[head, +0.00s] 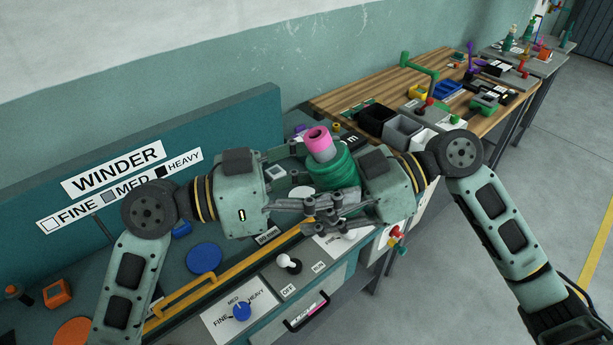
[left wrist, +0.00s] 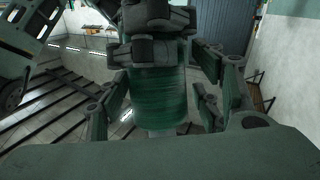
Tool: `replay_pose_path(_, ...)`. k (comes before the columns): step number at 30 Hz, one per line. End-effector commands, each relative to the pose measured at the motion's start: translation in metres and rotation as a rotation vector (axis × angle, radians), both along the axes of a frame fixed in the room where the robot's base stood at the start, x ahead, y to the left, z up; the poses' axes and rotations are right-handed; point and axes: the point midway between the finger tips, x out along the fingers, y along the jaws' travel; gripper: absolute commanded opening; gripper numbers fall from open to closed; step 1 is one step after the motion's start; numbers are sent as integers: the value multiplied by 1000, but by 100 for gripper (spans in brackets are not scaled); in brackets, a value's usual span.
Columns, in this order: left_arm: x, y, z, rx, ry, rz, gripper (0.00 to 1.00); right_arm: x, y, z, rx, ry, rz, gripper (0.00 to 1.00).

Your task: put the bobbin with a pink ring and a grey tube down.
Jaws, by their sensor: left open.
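The bobbin (head: 331,168) has a pink ring on top, a grey tube and green thread. It is held tilted above the winder bench, and its lower end is hidden behind crossing fingers. My right gripper (head: 312,208) comes in from the right and appears shut on the bobbin low down. My left gripper (head: 338,200) comes in from the left, its fingers overlapping the right one's. In the left wrist view, its open fingers stand on both sides of the bobbin's green winding (left wrist: 160,97), and the other gripper's dark fingers cross above. The pink ring is hidden there.
The winder panel (head: 120,170) stands behind the bench. A yellow rail (head: 222,278), a blue disc (head: 204,257), a black-and-white joystick (head: 289,264) and a blue dial (head: 242,311) lie below the grippers. A wooden table (head: 345,98) with bins and tools is beyond, at the right.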

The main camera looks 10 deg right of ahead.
Motion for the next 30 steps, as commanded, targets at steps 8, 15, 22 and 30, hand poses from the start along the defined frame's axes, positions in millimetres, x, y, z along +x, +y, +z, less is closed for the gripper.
replay_pose_path(8,-1,21,-1,2,1,2,60,0,0,1,1,0,-1,0)
replay_pose_path(15,-5,67,-1,3,1,3,60,0,0,1,1,0,-1,0)
replay_pose_path(22,-8,103,-1,2,1,1,60,0,0,1,1,0,-1,0)
replay_pose_path(30,-10,119,0,0,-1,0,60,1,1,0,3,-1,8,0)
